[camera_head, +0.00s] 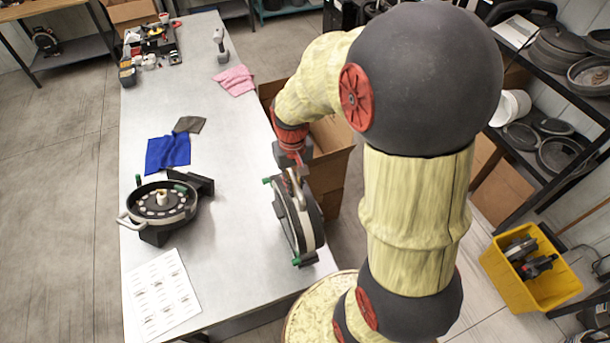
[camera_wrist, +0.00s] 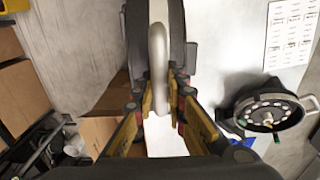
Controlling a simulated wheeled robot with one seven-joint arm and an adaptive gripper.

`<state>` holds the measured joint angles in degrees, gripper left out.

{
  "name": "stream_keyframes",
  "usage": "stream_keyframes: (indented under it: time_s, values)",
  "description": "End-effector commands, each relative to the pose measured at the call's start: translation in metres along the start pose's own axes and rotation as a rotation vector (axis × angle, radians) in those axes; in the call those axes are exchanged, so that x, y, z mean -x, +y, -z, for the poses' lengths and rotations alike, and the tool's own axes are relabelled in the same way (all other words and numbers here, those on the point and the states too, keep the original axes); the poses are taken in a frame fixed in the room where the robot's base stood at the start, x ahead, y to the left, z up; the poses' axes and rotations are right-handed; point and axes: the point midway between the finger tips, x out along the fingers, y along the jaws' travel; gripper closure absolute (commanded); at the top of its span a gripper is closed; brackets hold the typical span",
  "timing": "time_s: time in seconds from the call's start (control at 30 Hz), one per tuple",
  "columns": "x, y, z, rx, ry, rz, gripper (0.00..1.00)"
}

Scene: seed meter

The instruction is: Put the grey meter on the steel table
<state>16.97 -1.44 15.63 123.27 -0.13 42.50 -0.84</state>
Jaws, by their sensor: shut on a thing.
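My gripper (camera_head: 292,170) is shut on the pale curved handle of the grey meter (camera_head: 284,213), a round disc with green knobs. The disc hangs on edge, upright, below my gripper at the right edge of the steel table (camera_head: 225,150). I cannot tell whether its lower side touches the tabletop. In the wrist view the handle (camera_wrist: 158,50) runs between the fingers of my gripper (camera_wrist: 165,92), with the dark meter body behind it. A second, black round meter (camera_head: 160,201) with pale dots lies on the left of the table; it also shows in the wrist view (camera_wrist: 268,113).
A printed sheet (camera_head: 161,294), a blue cloth (camera_head: 167,154), a pink cloth (camera_head: 235,80) and a drill (camera_head: 220,45) lie on the table. Cardboard boxes (camera_head: 328,160) stand against its right side. A yellow crate (camera_head: 520,290) is on the floor. The table's middle is clear.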

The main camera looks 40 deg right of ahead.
Motion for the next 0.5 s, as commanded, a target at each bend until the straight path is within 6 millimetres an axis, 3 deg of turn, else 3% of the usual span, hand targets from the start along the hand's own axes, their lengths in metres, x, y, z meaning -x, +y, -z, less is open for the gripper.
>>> stream_keyframes:
  time_s: [0.27, 0.5]
  values:
    - [-0.008, -0.008, 0.007, 0.000, 0.006, 0.000, 1.00]
    - [-0.030, -0.014, 0.008, 0.000, 0.002, 0.000, 1.00]
